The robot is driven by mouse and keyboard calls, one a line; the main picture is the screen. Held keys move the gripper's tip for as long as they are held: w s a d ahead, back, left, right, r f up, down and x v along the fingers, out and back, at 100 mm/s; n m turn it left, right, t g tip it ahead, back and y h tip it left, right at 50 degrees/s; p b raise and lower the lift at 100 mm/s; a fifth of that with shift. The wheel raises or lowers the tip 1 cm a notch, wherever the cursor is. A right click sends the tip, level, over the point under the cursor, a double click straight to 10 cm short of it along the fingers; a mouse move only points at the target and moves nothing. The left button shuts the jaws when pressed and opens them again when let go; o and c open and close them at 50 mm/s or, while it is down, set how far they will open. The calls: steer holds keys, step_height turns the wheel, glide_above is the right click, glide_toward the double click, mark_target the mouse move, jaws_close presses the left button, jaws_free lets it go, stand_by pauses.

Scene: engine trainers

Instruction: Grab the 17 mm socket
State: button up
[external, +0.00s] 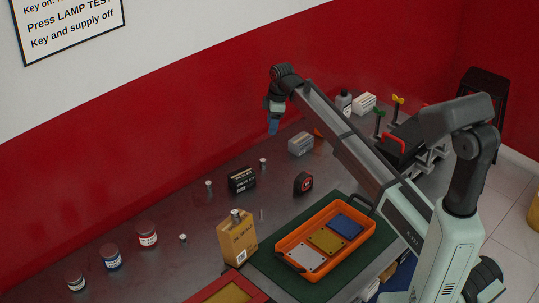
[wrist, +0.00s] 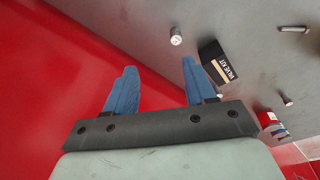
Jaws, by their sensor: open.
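Several small silver socket-like cylinders stand on the bench. A third (external: 183,238) is nearer the front, and one more (external: 236,215) appears at the top of the tan box. No size marks are readable, so I cannot tell which is 17 mm. My gripper (external: 273,126) is raised by the red wall, blue fingers apart (wrist: 158,82) and empty.
The valve kit box (external: 241,180) stands between two cylinders. A tan oil seals box (external: 237,242), an orange tray (external: 282,250), a tape measure (external: 303,183) and several jars (external: 147,235) stand nearby. The red wall (wrist: 45,70) is close beside my gripper.

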steer(key=s+f, duration=0.2)
steer(key=s, duration=0.1)
glide_above(263, 160)
steer(key=d, duration=0.2)
steer(key=shift+g, duration=0.3)
steer(key=f, duration=0.7)
steer(key=shift+s+a+f, duration=0.2)
steer(key=shift+a+f, duration=0.05)
steer(key=shift+f, duration=0.05)
steer(key=shift+w+a+f, duration=0.1)
steer(key=shift+a+f, duration=0.15)
steer(key=shift+f, duration=0.7)
steer(key=shift+w+a+f, duration=0.1)
steer(key=shift+a+f, duration=0.2)
steer(key=shift+f, duration=0.6)
steer(key=shift+w+a+f, duration=0.1)
steer(key=shift+a+f, duration=0.15)
steer(key=shift+f, duration=0.7)
steer(key=shift+c, duration=0.2)
jaws_close()
